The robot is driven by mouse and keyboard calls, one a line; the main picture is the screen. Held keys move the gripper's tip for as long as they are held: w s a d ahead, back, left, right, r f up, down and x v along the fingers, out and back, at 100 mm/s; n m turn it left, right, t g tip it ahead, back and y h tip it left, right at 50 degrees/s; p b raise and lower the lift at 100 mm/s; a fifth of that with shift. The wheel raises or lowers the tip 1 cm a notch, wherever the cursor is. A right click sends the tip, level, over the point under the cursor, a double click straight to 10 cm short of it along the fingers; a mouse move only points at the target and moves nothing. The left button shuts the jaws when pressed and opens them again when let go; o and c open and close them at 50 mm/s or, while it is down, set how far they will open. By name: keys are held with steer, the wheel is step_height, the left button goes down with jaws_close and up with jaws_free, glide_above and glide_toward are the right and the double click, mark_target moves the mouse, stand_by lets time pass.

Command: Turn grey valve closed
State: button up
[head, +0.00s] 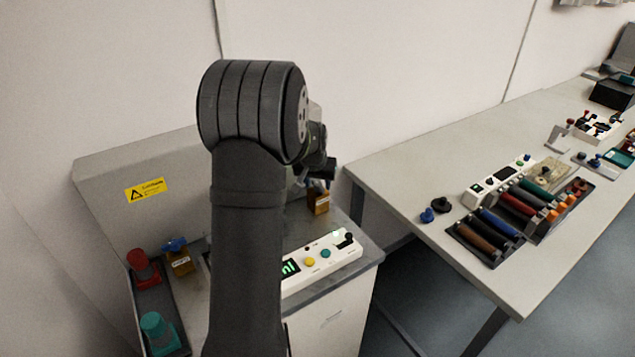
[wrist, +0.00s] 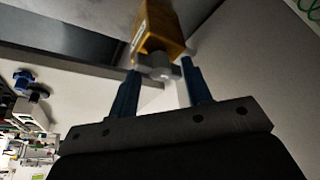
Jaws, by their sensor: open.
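The grey valve handle (wrist: 160,66) sits on the end of an orange valve body (wrist: 158,28) in the wrist view. The orange body also shows in the head view (head: 319,203), at the back right of the machine's top. My gripper (wrist: 160,72) is open. Its two blue fingers stand on either side of the grey handle. I cannot tell whether they touch it. In the head view my arm hides much of the machine, and the grey handle is not clear there.
A second orange valve body (head: 181,264) with a blue handle (head: 175,245) stands left of my arm. Red (head: 143,266) and teal (head: 158,332) objects sit in a dark tray. A white control panel (head: 330,262) lies in front of the valve. A table (head: 400,165) with tools stands at right.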

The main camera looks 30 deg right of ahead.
steer(key=shift+f, duration=0.2)
jaws_close()
